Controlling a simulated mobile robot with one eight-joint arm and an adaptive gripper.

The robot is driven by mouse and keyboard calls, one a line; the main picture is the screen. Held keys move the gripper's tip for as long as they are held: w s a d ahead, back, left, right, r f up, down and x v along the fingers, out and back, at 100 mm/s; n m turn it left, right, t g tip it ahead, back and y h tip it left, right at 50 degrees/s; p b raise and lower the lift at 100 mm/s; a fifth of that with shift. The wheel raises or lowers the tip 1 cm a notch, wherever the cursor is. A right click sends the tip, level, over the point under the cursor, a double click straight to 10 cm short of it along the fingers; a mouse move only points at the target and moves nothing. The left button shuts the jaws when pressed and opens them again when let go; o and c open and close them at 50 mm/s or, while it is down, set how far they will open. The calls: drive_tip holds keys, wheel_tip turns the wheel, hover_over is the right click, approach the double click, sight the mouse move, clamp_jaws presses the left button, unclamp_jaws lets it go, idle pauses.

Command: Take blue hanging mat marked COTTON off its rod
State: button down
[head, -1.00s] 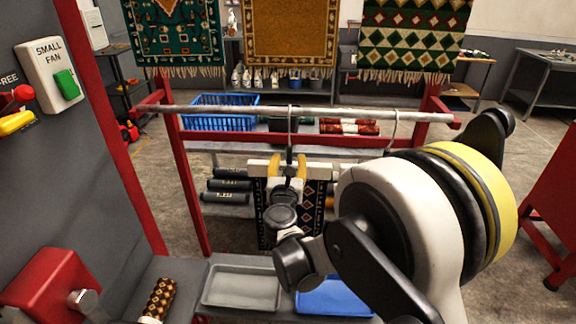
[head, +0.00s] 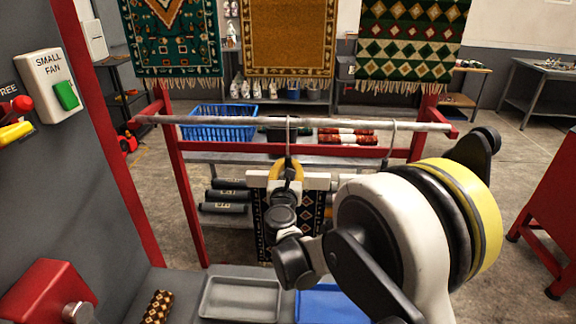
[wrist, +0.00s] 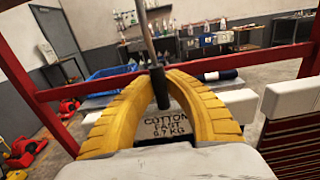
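The mat marked COTTON (head: 261,228) hangs below the rod (head: 220,123), dark blue with a light diamond pattern; my wrist and arm hide much of it. Its white top bar (head: 318,181) has a dark stem and a hook (head: 289,130) that reaches up to the rod and appears to rest over it. In the wrist view, the label (wrist: 167,125) reads COTTON FAST 0.7 KG. My gripper (head: 287,163) has its yellow fingers closed around the stem just above the bar. The wrist view shows the fingertips (wrist: 161,75) meeting at the stem.
A second hook (head: 392,133) hangs on the rod to the right; its reddish mat (wrist: 293,145) is close beside in the wrist view. A red frame (head: 180,170) carries the rod. A grey tray (head: 241,299) and a blue tray (head: 328,303) lie below.

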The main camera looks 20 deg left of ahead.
sight(288, 154)
drive_tip(key=shift+r+p, duration=1.2)
drive_tip(key=shift+r, duration=1.05)
drive_tip(key=b+v, duration=0.2)
drive_tip(key=v, duration=1.3)
drive_tip(key=shift+a+f, duration=0.1)
